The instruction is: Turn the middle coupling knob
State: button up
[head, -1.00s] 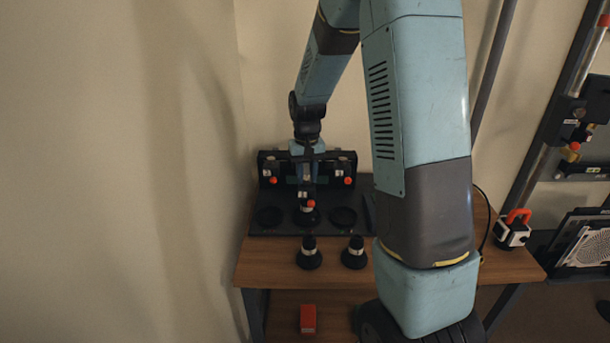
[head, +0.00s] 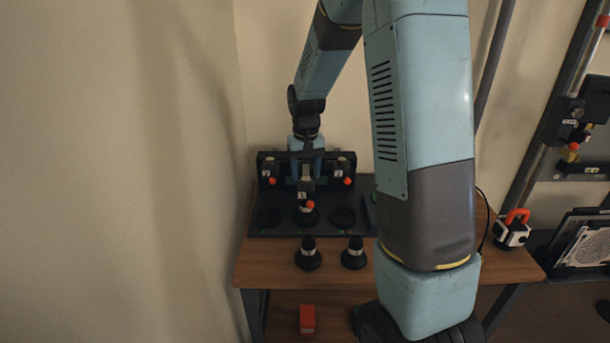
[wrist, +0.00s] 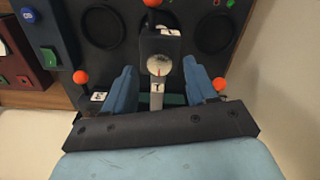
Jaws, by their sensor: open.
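The middle coupling (head: 306,187) is a dark block with a white label reading 1 and a red ball (head: 310,204) below it, standing at the front of a black fixture. In the wrist view its pale round knob (wrist: 157,65) faces me, with the label and red ball above it. My gripper (wrist: 158,78) is open. Its two blue fingers stand on either side of the knob, with a visible gap on each side. In the head view my gripper (head: 306,163) is above and behind the middle coupling, and the knob is hidden there.
Side couplings with red balls stand left (head: 268,170) and right (head: 344,170) of the gripper. The black base plate (head: 252,228) has round recesses. Two dark lens-like parts (head: 308,257) (head: 354,256) stand on the wooden table (head: 270,275) in front. A wall rises close on the left.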

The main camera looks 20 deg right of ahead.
aim_at(306, 178)
notch_tip(306, 178, up, 12)
dwell(0.4)
dwell(0.3)
jog(key=s+r+t, duration=0.2)
jog(key=s+r, duration=0.2)
jog(key=s, duration=1)
jog(key=s+r+t, duration=0.3)
jog(key=s+r, duration=0.1)
jog(key=s, duration=1)
jog(key=shift+s+a+n+t, duration=0.2)
jog(key=shift+s+n+t, duration=0.1)
jog(key=shift+s+n, duration=0.1)
jog(key=shift+w, duration=0.1)
dwell(0.5)
